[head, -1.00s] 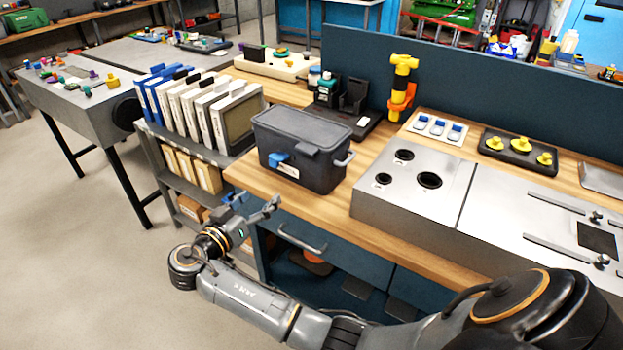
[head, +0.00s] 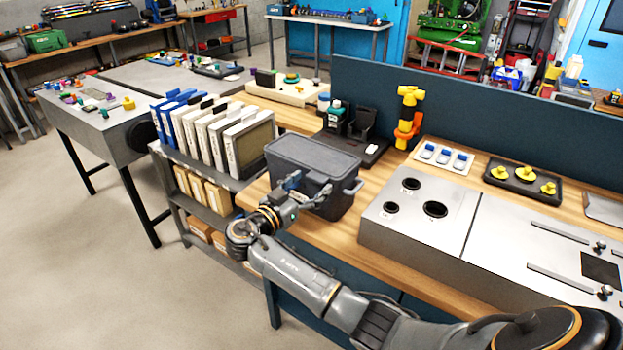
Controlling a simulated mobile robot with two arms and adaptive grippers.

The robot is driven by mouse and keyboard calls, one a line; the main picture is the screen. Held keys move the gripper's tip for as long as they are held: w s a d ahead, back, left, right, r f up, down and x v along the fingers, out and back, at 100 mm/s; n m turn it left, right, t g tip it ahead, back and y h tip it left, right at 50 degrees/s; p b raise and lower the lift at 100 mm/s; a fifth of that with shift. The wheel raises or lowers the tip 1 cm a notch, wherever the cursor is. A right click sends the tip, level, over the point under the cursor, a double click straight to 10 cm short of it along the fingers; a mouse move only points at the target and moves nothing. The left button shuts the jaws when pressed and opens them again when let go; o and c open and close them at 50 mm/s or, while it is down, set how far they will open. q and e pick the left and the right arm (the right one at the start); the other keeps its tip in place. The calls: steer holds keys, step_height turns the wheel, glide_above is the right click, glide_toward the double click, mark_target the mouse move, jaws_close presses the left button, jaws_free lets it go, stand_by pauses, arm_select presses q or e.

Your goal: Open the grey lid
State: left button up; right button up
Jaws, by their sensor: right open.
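The grey lid (head: 318,155) lies flat and closed on a dark grey box (head: 340,200) at the front edge of the wooden bench. A grey handle (head: 354,187) sticks out at the box's right end. My right gripper (head: 308,187) is open in front of the box's near long side, just below the lid's front edge. Its fingers cover the blue latch and the label there. I cannot tell whether the fingers touch the box. My left gripper is not in view.
White and blue binders (head: 215,130) stand on a shelf unit left of the box. A metal panel with round holes (head: 415,215) lies to the right.

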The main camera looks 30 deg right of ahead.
steer(key=shift+w+d, duration=0.15)
steer(key=shift+d, duration=0.3)
